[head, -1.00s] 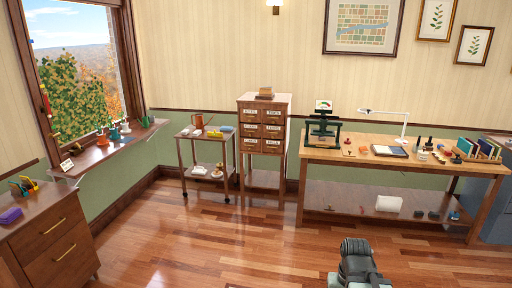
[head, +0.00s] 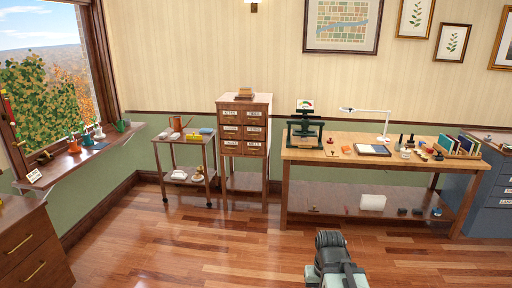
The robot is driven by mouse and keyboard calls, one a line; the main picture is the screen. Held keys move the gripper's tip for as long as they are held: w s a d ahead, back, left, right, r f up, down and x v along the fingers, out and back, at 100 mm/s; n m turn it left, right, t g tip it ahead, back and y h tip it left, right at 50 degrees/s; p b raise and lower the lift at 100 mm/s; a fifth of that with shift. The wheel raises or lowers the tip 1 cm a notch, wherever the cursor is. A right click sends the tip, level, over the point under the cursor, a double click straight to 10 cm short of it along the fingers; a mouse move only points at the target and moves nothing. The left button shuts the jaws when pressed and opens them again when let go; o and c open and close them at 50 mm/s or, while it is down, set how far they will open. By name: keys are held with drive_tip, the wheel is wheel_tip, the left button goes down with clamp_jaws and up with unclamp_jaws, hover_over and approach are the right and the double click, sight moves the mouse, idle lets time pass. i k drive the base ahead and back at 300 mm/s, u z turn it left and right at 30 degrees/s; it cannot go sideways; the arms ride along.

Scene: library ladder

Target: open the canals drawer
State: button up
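A wooden card cabinet (head: 244,101) stands against the back wall, left of the picture's middle. It has two columns of small drawers with pale labels and brass-coloured pulls, and all of them look shut. The labels are too small to read surely, so I cannot tell which is the canals drawer (head: 242,132). Part of my arm shows at the bottom, right of the middle, well short of the cabinet. My gripper's fingers do not show.
A small wheeled cart (head: 186,143) stands just left of the cabinet. A long workbench (head: 340,156) with a press and lamp stands to its right. A blue-grey filing cabinet (head: 491,195) is at the far right. The wood floor (head: 200,245) in front is clear.

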sight(235, 146)
drive_tip(key=u, duration=0.35)
drive_tip(key=i, duration=2)
drive_tip(key=u, duration=0.85)
drive_tip(key=i, duration=2.7)
